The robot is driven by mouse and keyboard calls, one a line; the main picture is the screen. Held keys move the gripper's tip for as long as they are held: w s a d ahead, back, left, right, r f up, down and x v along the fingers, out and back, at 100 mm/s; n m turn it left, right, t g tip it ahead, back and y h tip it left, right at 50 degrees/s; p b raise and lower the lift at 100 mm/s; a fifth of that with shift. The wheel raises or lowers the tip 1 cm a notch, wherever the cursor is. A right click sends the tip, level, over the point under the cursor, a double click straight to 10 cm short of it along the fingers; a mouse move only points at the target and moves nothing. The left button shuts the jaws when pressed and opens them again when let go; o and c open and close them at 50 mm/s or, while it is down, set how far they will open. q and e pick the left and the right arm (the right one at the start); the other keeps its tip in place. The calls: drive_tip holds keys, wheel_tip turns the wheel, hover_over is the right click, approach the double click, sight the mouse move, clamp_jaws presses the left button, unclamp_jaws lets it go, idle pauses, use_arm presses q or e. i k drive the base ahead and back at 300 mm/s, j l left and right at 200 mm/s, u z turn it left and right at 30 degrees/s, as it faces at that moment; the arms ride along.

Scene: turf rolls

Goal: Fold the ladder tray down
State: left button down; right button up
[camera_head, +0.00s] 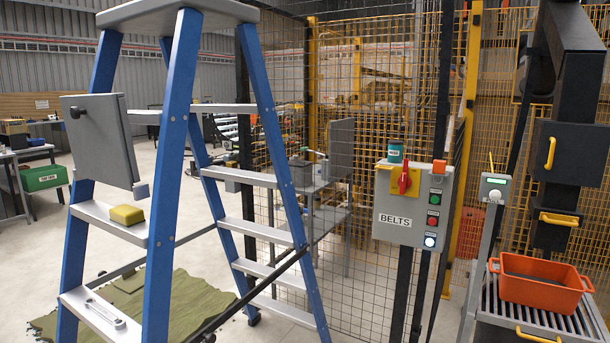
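A blue stepladder (173,150) with grey steps stands open at the left. Its ladder tray (103,142), a grey flat panel, stands upright against the ladder's near side, folded up. A dark knob (77,112) sits near the tray's upper left edge. A small grey block (141,190) shows at its lower right corner. A yellow sponge-like block (127,214) lies on the step just below the tray. Neither of my grippers is in view, and nothing is seen touching the tray.
A wrench (105,313) lies on the lower step. A crumpled green cloth or turf (190,296) covers floor under the ladder. A BELTS control box (412,205) stands before the mesh fence. An orange bin (540,284) sits on rollers at right. Floor left of the ladder is partly open.

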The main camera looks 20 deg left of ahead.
sight(97, 125)
drive_tip(key=j+u, duration=0.15)
drive_tip(key=u, duration=1.7)
